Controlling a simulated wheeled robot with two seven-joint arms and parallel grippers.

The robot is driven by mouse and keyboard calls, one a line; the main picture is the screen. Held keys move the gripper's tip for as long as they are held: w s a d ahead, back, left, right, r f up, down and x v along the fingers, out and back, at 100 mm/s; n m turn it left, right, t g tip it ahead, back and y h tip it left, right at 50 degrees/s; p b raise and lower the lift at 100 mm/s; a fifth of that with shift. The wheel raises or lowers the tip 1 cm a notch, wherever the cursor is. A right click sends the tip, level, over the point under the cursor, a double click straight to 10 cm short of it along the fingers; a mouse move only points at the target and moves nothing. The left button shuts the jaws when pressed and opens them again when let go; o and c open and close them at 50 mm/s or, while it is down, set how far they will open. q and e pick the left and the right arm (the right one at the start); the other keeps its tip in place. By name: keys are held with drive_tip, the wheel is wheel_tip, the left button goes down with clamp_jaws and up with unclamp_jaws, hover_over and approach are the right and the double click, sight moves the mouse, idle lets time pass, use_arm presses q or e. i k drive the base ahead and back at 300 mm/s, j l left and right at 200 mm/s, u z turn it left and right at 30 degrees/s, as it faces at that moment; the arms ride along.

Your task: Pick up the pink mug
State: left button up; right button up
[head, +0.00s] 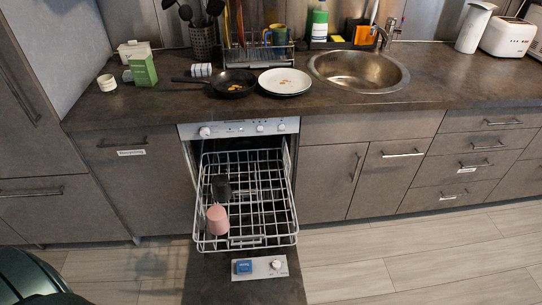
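The pink mug (217,220) is in the front left part of the pulled-out dishwasher rack (265,215). Its smooth closed side faces up, so it looks upside down or tilted; I cannot see a handle clearly. A dark mug (221,187) is just behind it in the same rack. Neither of my grippers shows in the head view.
The dishwasher door (225,290) is folded down below the rack, with a blue tablet (243,266) on it. The counter (260,110) above holds a pan (232,84), a plate (285,82) and a sink (358,72). The floor (400,255) to the right is clear.

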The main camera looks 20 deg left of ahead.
sight(218, 224)
drive_tip(key=u, duration=0.95)
